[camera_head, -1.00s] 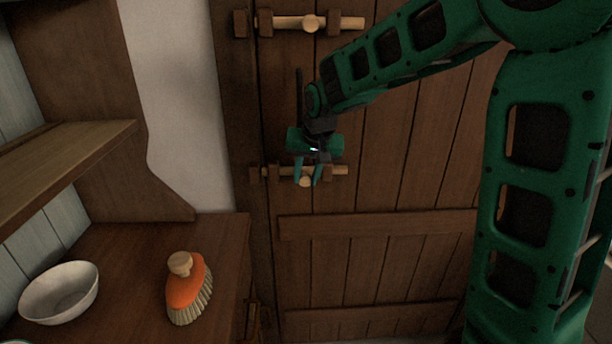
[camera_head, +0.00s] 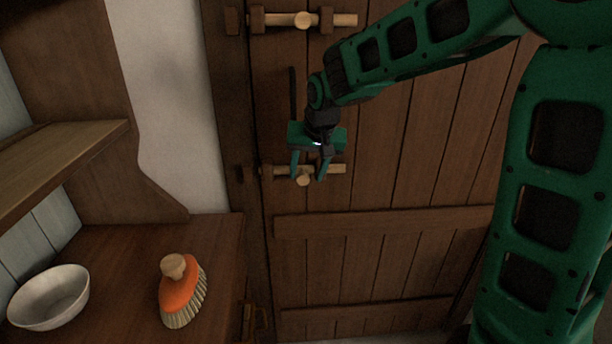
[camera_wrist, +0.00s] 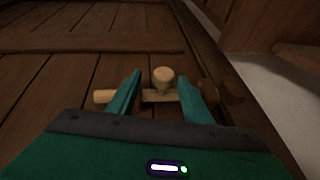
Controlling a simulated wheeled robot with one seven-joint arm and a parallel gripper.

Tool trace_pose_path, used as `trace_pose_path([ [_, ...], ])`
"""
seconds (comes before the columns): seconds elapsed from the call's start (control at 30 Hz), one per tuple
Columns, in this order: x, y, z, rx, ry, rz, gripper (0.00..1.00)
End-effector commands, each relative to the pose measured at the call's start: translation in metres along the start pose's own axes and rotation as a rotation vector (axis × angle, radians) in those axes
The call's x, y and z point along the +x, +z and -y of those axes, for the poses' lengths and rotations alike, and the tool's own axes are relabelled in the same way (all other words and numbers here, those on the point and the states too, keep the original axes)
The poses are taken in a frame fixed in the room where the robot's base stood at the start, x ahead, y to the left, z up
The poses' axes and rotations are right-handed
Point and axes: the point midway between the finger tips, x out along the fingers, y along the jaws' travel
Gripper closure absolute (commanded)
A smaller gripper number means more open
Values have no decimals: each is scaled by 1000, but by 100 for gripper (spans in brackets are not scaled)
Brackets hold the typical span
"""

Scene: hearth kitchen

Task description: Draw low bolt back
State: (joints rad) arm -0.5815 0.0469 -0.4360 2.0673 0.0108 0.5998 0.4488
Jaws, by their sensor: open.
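The low bolt (camera_head: 335,169) is a pale wooden bar with a round knob (camera_head: 303,179), lying level across the plank door. No pale wood shows clearly between its left bracket and the dark keeper (camera_head: 240,174) on the frame. My gripper (camera_head: 309,178) is open at the bolt, pointing down, with one finger on each side of the knob. The wrist view shows the knob (camera_wrist: 163,78) between the two teal fingers (camera_wrist: 160,77), with gaps on both sides. The fingers hide parts of the bar.
A similar upper bolt (camera_head: 335,20) is higher on the door (camera_head: 400,180). A counter (camera_head: 120,240) at left holds an orange brush (camera_head: 180,294) and a pale bowl (camera_head: 50,298). A shelf (camera_head: 60,160) juts out above it. A ledge crosses the door below the low bolt.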

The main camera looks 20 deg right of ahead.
Motion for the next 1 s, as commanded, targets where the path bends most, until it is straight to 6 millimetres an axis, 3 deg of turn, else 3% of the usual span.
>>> trace_pose_path([
  [0.2, -43, -1, 0, 0, -4, -4, 54],
  [0.43, -78, -1, -1, 2, -1, -2, 54],
  [0.63, -91, -1, -1, 2, 1, 0, 54],
  [1.0, -91, -1, -1, 2, 1, 0, 54],
])
